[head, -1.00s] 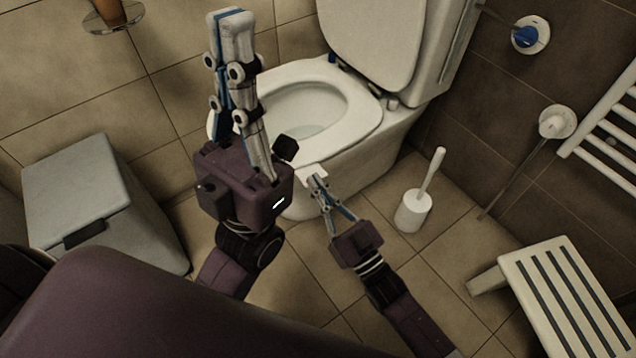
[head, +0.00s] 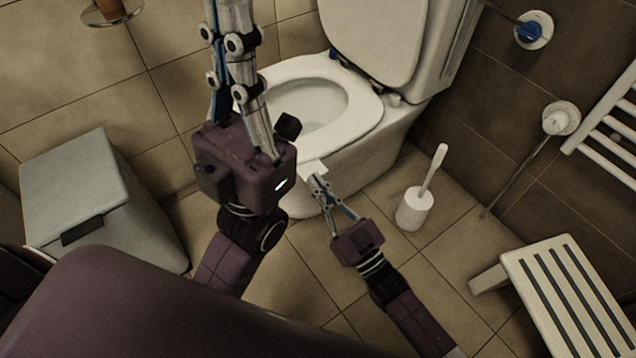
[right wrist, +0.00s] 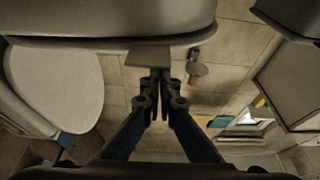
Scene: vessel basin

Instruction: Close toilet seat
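The white toilet (head: 365,150) stands at the upper middle of the head view. Its lid (head: 372,40) is raised against the tank, and its seat ring (head: 362,118) lies flat on the bowl. My left gripper (head: 232,12) rises in front of the bowl's left side and hides part of it. Its fingers lie close together, with the tips at the picture's top edge. My right gripper (head: 318,182) is low at the bowl's front, fingertips together, by a small pale flat piece (head: 312,168). I cannot tell whether it grips that piece. The right wrist view shows these fingertips (right wrist: 160,76) meeting.
A grey bin (head: 85,190) stands on the left. A white toilet brush holder (head: 414,208) is on the floor right of the toilet. A slatted stool (head: 565,290) is at the lower right, below a towel radiator (head: 610,120). Tiled floor is free between them.

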